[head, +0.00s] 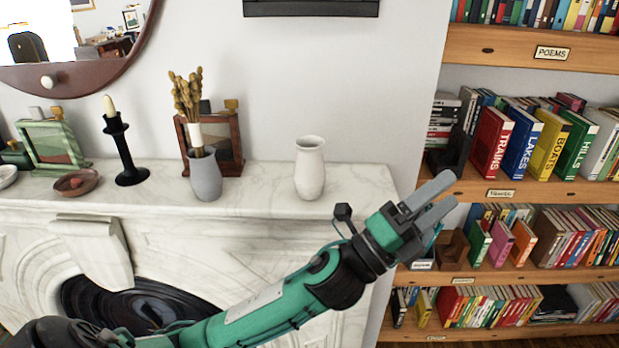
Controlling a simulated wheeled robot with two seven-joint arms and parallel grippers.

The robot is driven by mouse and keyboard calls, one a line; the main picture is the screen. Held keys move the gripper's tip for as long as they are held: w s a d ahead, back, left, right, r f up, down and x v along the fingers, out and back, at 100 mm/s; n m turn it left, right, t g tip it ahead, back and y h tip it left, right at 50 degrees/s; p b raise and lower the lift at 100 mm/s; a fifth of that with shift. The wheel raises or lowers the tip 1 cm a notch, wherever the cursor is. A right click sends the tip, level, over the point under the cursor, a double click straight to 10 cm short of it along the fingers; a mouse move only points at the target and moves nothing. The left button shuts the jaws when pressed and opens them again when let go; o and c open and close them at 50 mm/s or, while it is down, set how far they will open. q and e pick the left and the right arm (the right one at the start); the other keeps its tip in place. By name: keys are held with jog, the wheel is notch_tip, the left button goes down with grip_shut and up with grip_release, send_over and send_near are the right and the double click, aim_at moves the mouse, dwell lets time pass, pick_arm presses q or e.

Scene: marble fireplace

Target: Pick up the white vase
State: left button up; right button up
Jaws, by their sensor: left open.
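The white vase (310,170) stands upright on the marble mantel, toward its right end. It has a narrow neck and an open, empty-looking mouth. My left gripper (443,193) is open and empty, to the right of the vase and beyond the mantel's right end, in front of the bookshelf. Its fingers point up and to the right, away from the vase. My left arm crosses below the vase, in front of the mantel. My right gripper is not in view.
A grey vase (206,178) with dried stems stands left of the white vase, before a wooden frame (233,150). A black candlestick (124,155) and a brown dish (77,183) are further left. The mantel (355,180) is clear right of the white vase. A full bookshelf (560,192) fills the right.

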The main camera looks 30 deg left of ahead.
pick_arm(q)
jog(key=s+d+r+m+g+h, duration=0.2)
jog(key=s+d+m+g+h, duration=0.15)
jog(key=m+g, duration=0.7)
jog(key=s+d+r+m+g+h, duration=0.3)
jog(key=m+g, duration=0.4)
jog(key=m, duration=0.6)
jog(key=m+t+y, duration=0.3)
jog(key=m+y, duration=1)
jog(key=y, duration=1.3)
send_near(309, 147)
jog(key=shift+h, duration=0.25)
jog(key=p+x, duration=0.1)
jog(key=x, duration=0.2)
jog(key=p+x, duration=0.3)
jog(key=x, duration=0.2)
jog(key=shift+s+f+p, duration=0.1)
jog(key=shift+f+p, duration=0.25)
jog(key=shift+f, duration=0.1)
jog(key=shift+a+f, duration=0.15)
jog(key=shift+f, duration=0.1)
jog(key=c, duration=1.6)
